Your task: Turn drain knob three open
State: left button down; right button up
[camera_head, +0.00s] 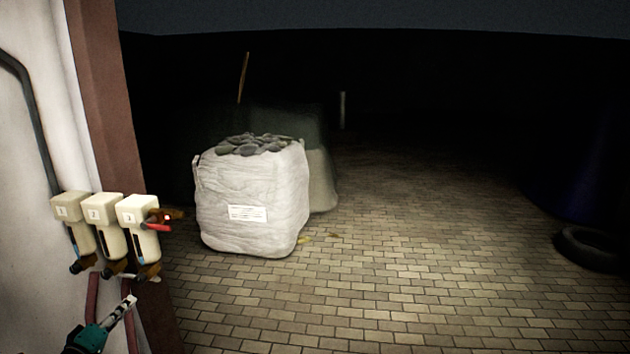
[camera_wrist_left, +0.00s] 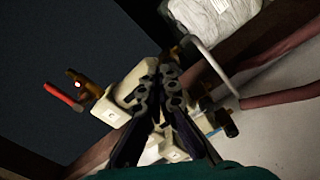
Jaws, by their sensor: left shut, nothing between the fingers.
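Three cream filter units hang on the wall at left in the head view, numbered 1, 2 and 3. Unit three (camera_head: 138,210) is the rightmost. Its brown drain knob (camera_head: 148,272) is at its bottom end, beside a short pale pipe. My left gripper (camera_head: 130,302) is below the units, shut and empty, its fingers pointing up and right, apart from the knob in the picture. In the left wrist view the closed fingers (camera_wrist_left: 166,74) cover part of the units; a brown fitting (camera_wrist_left: 178,50) shows just past their tips. My right gripper is not in view.
A red-handled valve (camera_head: 157,227) sticks out right of unit three. Reddish hoses (camera_head: 92,300) hang below the units. A white bulk bag (camera_head: 250,190) of stones stands on the paving. A tyre (camera_head: 588,248) lies at far right.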

pick_arm(q)
jog(key=w, duration=0.7)
jog(key=shift+d, duration=0.35)
jog(key=shift+a, duration=0.2)
dwell(0.5)
jog(key=shift+a+f+b, duration=0.1)
jog(key=shift+f+b, duration=0.15)
jog(key=shift+b, duration=0.25)
jog(key=s+f+b, duration=0.1)
jog(key=s+b, duration=0.2)
jog(key=s, duration=0.3)
jog(key=shift+a+f, duration=0.3)
jog(key=shift+f, duration=0.1)
dwell(0.7)
